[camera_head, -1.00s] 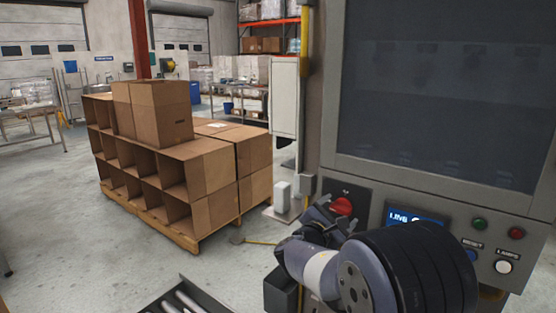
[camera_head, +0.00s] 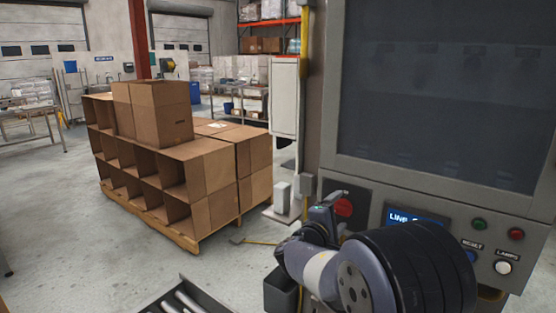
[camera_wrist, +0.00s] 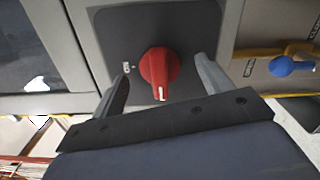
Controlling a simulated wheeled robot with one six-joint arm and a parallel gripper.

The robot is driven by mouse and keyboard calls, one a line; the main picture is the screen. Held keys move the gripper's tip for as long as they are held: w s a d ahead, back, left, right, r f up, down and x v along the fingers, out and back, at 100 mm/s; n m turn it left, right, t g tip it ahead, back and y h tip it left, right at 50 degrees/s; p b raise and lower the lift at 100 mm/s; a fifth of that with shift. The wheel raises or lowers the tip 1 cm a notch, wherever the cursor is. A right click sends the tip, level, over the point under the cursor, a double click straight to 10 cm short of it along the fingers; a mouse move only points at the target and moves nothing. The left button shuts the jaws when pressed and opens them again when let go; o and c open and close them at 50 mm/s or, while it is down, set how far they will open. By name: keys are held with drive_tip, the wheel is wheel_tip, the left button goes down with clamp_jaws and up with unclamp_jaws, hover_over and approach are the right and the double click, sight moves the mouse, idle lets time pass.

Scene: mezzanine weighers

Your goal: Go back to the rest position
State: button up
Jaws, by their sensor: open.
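My gripper (camera_wrist: 160,82) is open in the wrist view, with one finger on each side of a red rotary knob (camera_wrist: 158,70). No finger visibly touches the knob. The knob sits on a dark plate (camera_wrist: 110,30) on the grey machine panel, and its white mark points toward the gripper's palm. In the head view my gripper (camera_head: 328,208) is in front of the panel at lower centre, and the red knob (camera_head: 343,208) shows partly behind it.
The panel carries a blue display (camera_head: 400,216), a green button (camera_head: 479,224), a red button (camera_head: 516,234) and a white button (camera_head: 503,267). A dark window (camera_head: 440,90) is above. Stacked cardboard boxes (camera_head: 210,175) stand on a pallet to the left.

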drive_tip(key=m+p, duration=0.1)
drive_tip(key=m, duration=0.1)
drive_tip(key=shift+m, duration=0.3)
drive_tip(key=shift+s+a, duration=0.2)
drive_tip(key=shift+s, duration=0.05)
drive_tip(key=shift+s+a, duration=0.35)
drive_tip(key=shift+s, duration=0.2)
